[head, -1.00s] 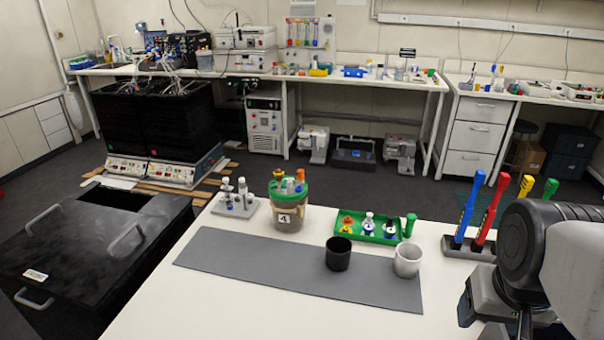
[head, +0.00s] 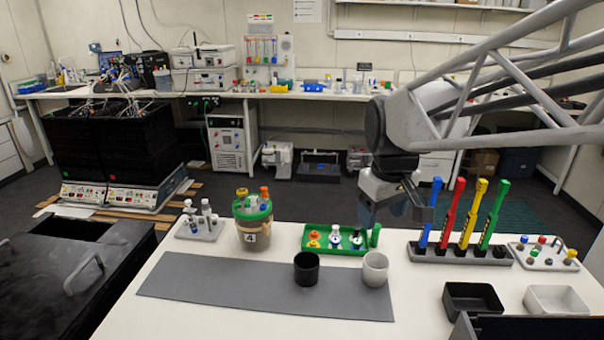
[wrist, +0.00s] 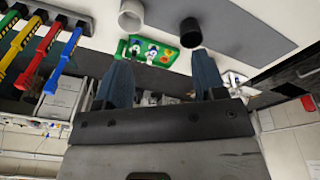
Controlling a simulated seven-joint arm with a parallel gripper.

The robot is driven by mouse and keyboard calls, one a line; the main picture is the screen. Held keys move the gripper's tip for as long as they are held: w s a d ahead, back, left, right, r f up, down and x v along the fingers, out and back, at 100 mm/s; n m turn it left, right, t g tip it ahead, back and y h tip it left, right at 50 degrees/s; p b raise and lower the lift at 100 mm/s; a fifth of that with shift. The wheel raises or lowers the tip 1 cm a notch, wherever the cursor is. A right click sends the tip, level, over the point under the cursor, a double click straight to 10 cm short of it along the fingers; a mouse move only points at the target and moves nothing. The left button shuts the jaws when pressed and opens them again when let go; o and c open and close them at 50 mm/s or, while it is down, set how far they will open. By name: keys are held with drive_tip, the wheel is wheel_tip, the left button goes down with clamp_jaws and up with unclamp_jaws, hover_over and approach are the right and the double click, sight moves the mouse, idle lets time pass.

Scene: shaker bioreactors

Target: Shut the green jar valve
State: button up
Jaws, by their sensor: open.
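A jar (head: 254,236) with a green lid (head: 252,208) and a "4" label stands upright on the white bench, behind the grey mat. A yellow fitting (head: 242,192) and an orange fitting (head: 264,192) stick up from its lid. The valve's own position is too small to tell. My gripper (head: 396,212) is open and empty, to the right of the jar and well apart from it, above the bench's back edge. In the wrist view, my gripper's blue fingers (wrist: 163,66) are spread. I cannot make out the jar there.
A green tray (head: 318,248) with small valves lies right of the jar. A black cup (head: 307,268) and a white cup (head: 375,268) stand on the grey mat (head: 215,280). A grey rack (head: 198,232) is left of the jar. Coloured tools stand in a holder (head: 440,255) right of my gripper.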

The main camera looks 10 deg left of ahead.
drive_tip(key=w+a+n, duration=0.5)
drive_tip(key=w+a, duration=0.9)
drive_tip(key=n+g, duration=0.2)
drive_tip(key=n, duration=0.5)
hover_over(248, 201)
wheel_tip(248, 201, down, 7)
drive_tip(key=shift+w+a+f, duration=0.1)
drive_tip(key=shift+a+f, duration=0.05)
drive_tip(key=shift+f, duration=3.9)
drive_tip(key=c, duration=0.9)
drive_tip(key=shift+c, duration=0.2)
